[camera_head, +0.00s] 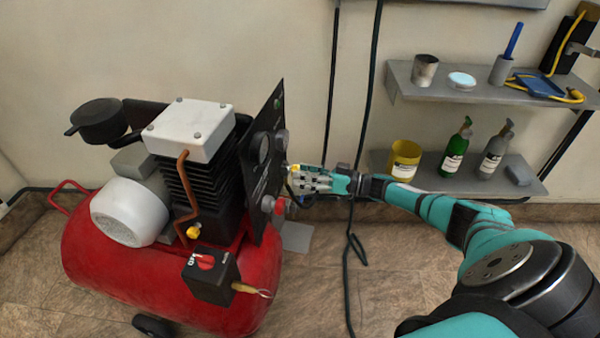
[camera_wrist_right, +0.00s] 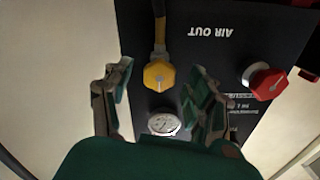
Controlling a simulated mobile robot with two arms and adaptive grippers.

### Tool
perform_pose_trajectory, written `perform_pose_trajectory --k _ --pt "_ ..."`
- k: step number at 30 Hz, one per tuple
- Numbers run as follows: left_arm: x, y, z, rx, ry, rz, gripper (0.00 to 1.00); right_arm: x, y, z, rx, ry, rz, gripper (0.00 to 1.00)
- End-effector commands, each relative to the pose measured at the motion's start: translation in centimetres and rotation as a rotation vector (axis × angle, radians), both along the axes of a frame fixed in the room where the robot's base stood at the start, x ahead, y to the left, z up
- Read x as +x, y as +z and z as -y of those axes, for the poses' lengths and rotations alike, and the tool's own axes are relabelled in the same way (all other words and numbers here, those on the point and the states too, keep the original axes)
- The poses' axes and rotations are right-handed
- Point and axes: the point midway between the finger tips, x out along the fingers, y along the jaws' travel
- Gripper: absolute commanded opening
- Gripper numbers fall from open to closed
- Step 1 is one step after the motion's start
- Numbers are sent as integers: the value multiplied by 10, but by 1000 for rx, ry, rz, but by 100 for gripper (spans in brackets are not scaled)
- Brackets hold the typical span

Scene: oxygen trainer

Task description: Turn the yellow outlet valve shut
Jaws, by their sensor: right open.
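The yellow outlet valve knob (camera_wrist_right: 158,76) shows in the right wrist view, on the black panel (camera_wrist_right: 225,48) below a yellow-marked hose, near the upside-down words AIR OUT. My right gripper (camera_wrist_right: 161,82) is open, with one green-padded finger on each side of the knob. Gaps show between the fingers and the knob. In the head view my right gripper (camera_head: 300,179) is at the right face of the compressor's panel (camera_head: 262,165), and a small yellow bit shows by its fingers. The knob is mostly hidden there. My left gripper is not in view.
The red compressor (camera_head: 160,275) stands on the floor. Black hoses (camera_head: 369,90) hang by my right wrist. Shelves (camera_head: 480,95) with bottles and a yellow cup (camera_head: 404,160) are at the right.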

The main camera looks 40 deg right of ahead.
Motion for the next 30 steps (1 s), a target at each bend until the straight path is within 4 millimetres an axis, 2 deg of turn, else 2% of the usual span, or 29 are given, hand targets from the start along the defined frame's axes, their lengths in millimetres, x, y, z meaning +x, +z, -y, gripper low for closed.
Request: perform_pose_trajectory --k 9,15,21,30 --pt "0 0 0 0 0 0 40 -52 -1 45 -3 -3 -4 58" --pt "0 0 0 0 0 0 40 -74 -1 64 -1 -2 -3 58" --pt "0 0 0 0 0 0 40 -81 0 69 -1 -1 -1 58" --pt "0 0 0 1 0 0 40 -81 0 69 -1 -1 -1 58"
